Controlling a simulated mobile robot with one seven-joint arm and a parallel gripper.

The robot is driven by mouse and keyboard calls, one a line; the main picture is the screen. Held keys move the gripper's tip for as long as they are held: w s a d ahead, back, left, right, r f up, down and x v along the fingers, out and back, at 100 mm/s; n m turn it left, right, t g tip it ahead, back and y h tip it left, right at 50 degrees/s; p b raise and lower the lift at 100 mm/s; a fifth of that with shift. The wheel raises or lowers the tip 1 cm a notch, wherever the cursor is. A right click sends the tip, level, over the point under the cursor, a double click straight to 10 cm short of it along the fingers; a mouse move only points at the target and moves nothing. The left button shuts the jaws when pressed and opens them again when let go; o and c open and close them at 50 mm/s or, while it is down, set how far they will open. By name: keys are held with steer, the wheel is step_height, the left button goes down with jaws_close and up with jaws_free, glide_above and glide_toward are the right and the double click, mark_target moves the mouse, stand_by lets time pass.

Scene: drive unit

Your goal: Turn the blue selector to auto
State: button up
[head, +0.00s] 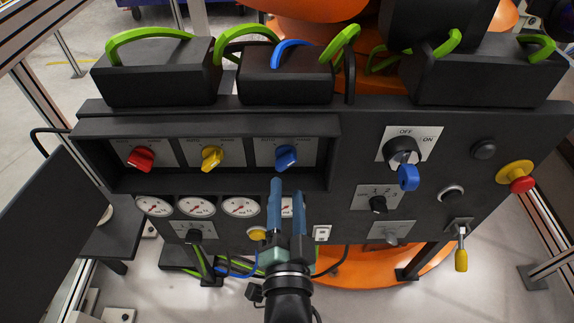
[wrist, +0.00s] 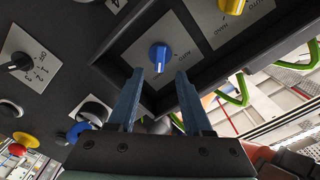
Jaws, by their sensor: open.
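The blue selector (head: 286,157) is the rightmost of three knobs in the recessed box on the dark panel. It sits on a grey plate (wrist: 178,60) whose small lettering I cannot read clearly. In the wrist view the blue selector (wrist: 160,53) is just beyond the gap between my fingertips, its narrow end towards the gripper. Which label it points at is unclear. My gripper (head: 288,190) is open and empty, just below the selector in the head view. In the wrist view the two blue fingers of my gripper (wrist: 159,74) are spread, apart from the knob.
Red (head: 141,158) and yellow (head: 212,158) selectors sit to the left in the same box. The box's raised rim (head: 220,190) surrounds them. Gauges (head: 241,206) lie below.

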mark_target(287, 166)
steer(key=w, duration=0.6)
steer(key=shift+w, duration=0.35)
jaws_close()
